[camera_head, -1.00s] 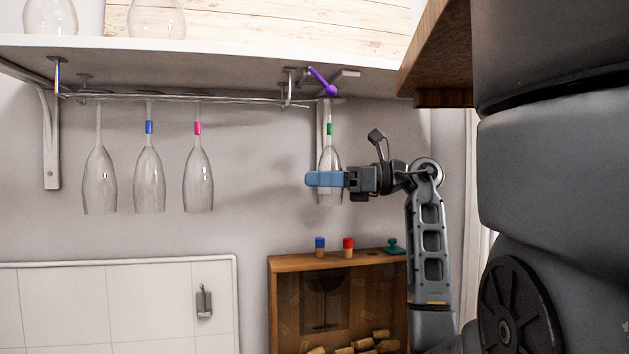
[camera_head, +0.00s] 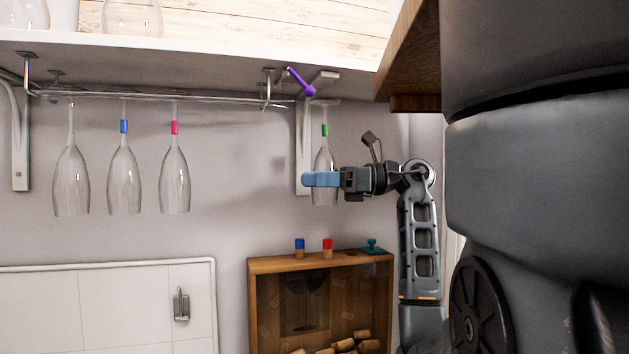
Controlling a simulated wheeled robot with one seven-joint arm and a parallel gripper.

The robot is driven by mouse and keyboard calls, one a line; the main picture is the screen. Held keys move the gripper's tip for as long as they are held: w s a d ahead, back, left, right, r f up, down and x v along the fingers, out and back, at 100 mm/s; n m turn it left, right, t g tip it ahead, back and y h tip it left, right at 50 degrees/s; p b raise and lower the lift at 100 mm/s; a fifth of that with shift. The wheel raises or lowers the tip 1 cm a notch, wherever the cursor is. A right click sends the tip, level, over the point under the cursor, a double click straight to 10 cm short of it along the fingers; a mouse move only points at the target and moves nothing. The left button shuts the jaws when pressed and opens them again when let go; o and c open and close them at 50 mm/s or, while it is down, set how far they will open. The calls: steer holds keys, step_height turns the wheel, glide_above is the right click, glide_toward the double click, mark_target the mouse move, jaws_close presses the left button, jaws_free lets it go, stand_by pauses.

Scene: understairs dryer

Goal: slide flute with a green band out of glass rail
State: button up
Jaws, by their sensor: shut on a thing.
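The flute with a green band (camera_head: 324,131) hangs upside down in my gripper (camera_head: 322,180), foot at the top. My gripper is shut around its bowl, and the blue fingers hide part of the bowl. The flute stands to the right of the glass rail (camera_head: 170,97), its foot just past the rail's right end in the picture. Whether the foot is fully clear of the rail is hard to tell. A purple lever (camera_head: 302,83) is at the rail's right end, close to the foot.
Several other flutes hang on the rail: one plain (camera_head: 71,185), one with a blue band (camera_head: 124,127), one with a pink band (camera_head: 174,128). A white bracket (camera_head: 303,150) is behind the held flute. A wooden cork box (camera_head: 262,265) stands below.

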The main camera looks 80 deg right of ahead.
steer(key=s+a+f+b, duration=0.1)
steer(key=s+a, duration=0.2)
steer(key=a, duration=0.4)
steer(key=s+a+f+b, duration=0.1)
steer(key=s+a, duration=0.2)
steer(key=a, duration=0.4)
steer(key=shift+a+b, duration=0.3)
steer(key=shift+b, duration=0.05)
stand_by(0.6)
